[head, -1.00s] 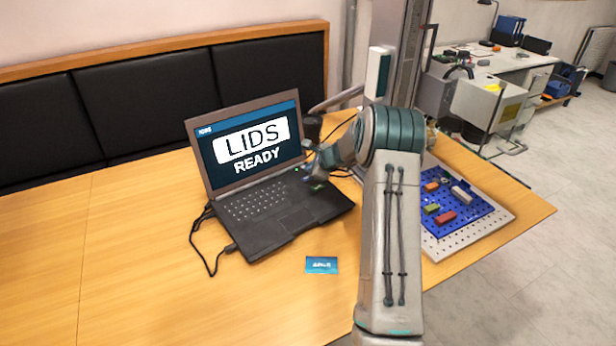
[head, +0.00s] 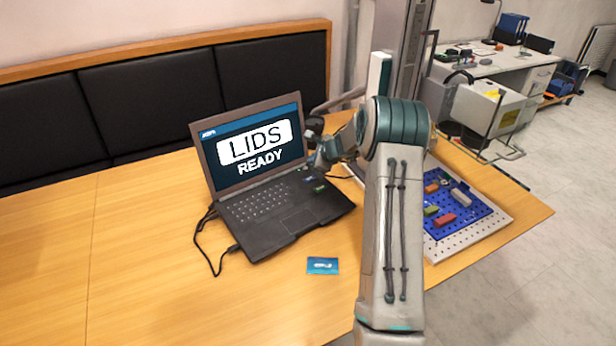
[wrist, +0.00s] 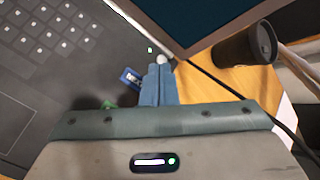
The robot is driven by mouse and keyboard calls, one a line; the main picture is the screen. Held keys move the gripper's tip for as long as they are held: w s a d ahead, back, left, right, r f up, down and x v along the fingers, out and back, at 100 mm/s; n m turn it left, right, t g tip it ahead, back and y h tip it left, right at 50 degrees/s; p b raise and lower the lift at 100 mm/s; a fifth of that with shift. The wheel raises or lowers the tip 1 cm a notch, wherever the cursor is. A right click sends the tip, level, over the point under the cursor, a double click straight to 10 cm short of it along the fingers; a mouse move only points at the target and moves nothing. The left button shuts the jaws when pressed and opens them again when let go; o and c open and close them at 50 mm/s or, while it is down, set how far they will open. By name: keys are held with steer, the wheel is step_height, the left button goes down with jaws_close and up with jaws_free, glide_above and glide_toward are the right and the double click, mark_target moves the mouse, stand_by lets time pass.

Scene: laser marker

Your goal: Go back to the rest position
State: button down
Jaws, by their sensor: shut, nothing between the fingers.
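My gripper (wrist: 158,78) is shut and empty in the wrist view, its blue-grey fingers together above the right side of the laptop near the screen's lower corner. In the head view my gripper (head: 318,163) is over the laptop's right edge, partly hidden by my own arm. The open black laptop (head: 272,215) stands on the table, its screen (head: 250,150) reading "LIDS READY". The laptop keyboard (wrist: 45,35) also shows in the wrist view. I cannot tell whether the fingertips touch the laptop.
A blue card (head: 323,265) lies in front of the laptop. A blue board (head: 465,215) with several coloured blocks is right of my arm. A black cup (wrist: 247,45) stands behind the laptop. The table's left side (head: 150,260) is clear. A cable (head: 205,250) hangs off the laptop's left.

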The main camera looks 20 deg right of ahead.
steer(key=s+a+r+n+g+y, duration=0.1)
steer(key=s+a+r+n+g, duration=0.2)
steer(key=s+a+r+n, duration=1.05)
steer(key=s+a+r+n+g+h, duration=0.1)
steer(key=s+n, duration=0.4)
steer(key=s, duration=1.1)
steer(key=s+a+r+n+g+h, duration=0.1)
steer(key=s+n+g+h, duration=0.1)
steer(key=s, duration=1.3)
steer(key=n+h, duration=0.1)
steer(key=n, duration=0.1)
steer(key=shift+s+a+n, duration=0.3)
steer(key=shift+s+n, duration=0.05)
steer(key=shift+s, duration=0.05)
